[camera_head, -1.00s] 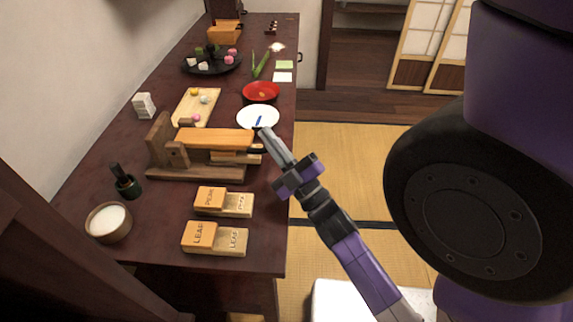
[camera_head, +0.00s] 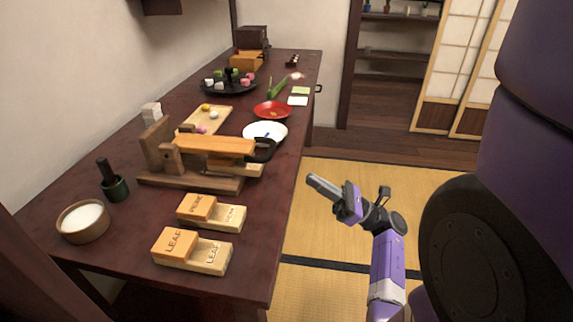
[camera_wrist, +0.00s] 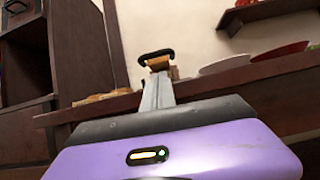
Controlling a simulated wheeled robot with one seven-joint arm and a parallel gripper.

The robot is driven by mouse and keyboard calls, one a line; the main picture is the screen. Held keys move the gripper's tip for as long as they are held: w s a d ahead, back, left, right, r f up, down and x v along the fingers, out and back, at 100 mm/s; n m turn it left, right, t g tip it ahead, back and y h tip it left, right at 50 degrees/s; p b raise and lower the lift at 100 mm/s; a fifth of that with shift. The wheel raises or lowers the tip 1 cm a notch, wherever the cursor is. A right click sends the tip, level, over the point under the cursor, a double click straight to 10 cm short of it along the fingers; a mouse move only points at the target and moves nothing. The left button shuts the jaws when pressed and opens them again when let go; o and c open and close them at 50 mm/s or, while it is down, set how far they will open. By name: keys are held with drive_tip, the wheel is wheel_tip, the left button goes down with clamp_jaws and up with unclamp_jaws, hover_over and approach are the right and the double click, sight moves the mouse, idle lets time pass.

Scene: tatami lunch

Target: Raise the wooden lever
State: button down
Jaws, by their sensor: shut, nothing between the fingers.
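The wooden lever (camera_head: 215,145) is an orange-brown bar with a dark loop handle (camera_head: 264,150) at its right end. It lies about level across a brown wooden press stand (camera_head: 190,180) on the table. A pale wooden block (camera_head: 236,169) shows under its handle end. In the wrist view the dark handle (camera_wrist: 156,57) and the lever's end (camera_wrist: 158,66) show above the fingertips. My gripper (camera_head: 313,181) is shut and empty. It is off the table's right side, over the tatami, to the right of the handle and apart from it.
Two stamped wooden block sets, PEONY (camera_head: 211,211) and LEAF (camera_head: 192,250), lie in front of the press. A white plate (camera_head: 265,131) and a red bowl (camera_head: 272,110) are behind it. The dark table (camera_head: 130,235) ends at its right edge; the tatami (camera_head: 350,215) beyond is clear.

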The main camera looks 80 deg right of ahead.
drive_tip(key=shift+a+n, duration=0.1)
drive_tip(key=shift+n, duration=0.2)
drive_tip(key=x, duration=1)
drive_tip(key=shift+p, duration=0.4)
drive_tip(key=shift+r, duration=0.1)
